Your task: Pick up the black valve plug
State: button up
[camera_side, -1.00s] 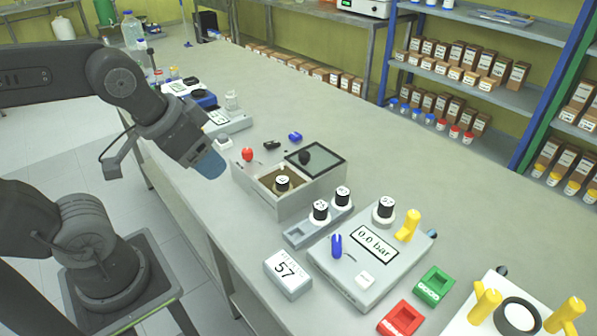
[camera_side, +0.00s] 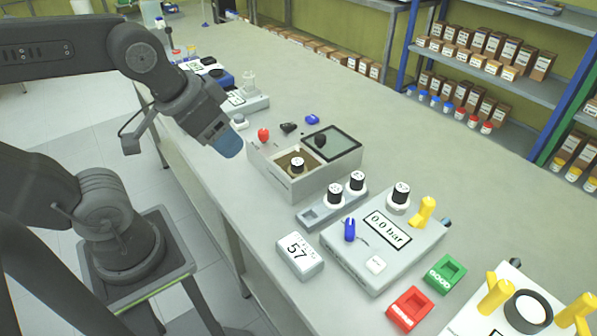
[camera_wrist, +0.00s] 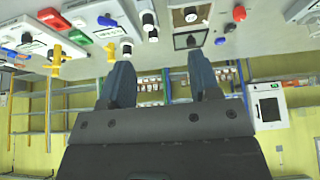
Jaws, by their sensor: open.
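The black valve plug (camera_side: 288,127) lies on the bench between a red plug (camera_side: 263,134) and a blue plug (camera_side: 312,119). In the wrist view it shows as a small dark piece (camera_wrist: 230,28) between the red and blue ones, at the upper right. My gripper (camera_side: 228,143) hangs to the left of the plugs in the side view, apart from them. Its blue-grey fingers look like one block there. In the wrist view my gripper (camera_wrist: 160,62) has its two fingers wide apart with nothing between them.
A grey box (camera_side: 270,166) with a glass lid (camera_side: 345,143) stands just in front of the plugs. Black-capped vials stand in a rack (camera_side: 305,218) and on the pressure unit (camera_side: 345,262). Small devices (camera_side: 245,104) sit behind. The bench right of the plugs is clear.

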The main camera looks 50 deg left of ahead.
jog(key=shift+o, duration=0.8)
jog(key=n+g, duration=0.6)
jog(key=n, duration=1)
send_over(298, 162)
notch_tip(298, 162, down, 8)
jog(key=f, duration=0.8)
jog(key=shift+w+f, duration=0.25)
jog(key=shift+w, duration=0.05)
jog(key=shift+s+f, duration=0.15)
jog(key=shift+f, duration=1.15)
jog(key=shift+s+f, duration=0.1)
jog(key=shift+f, duration=1.15)
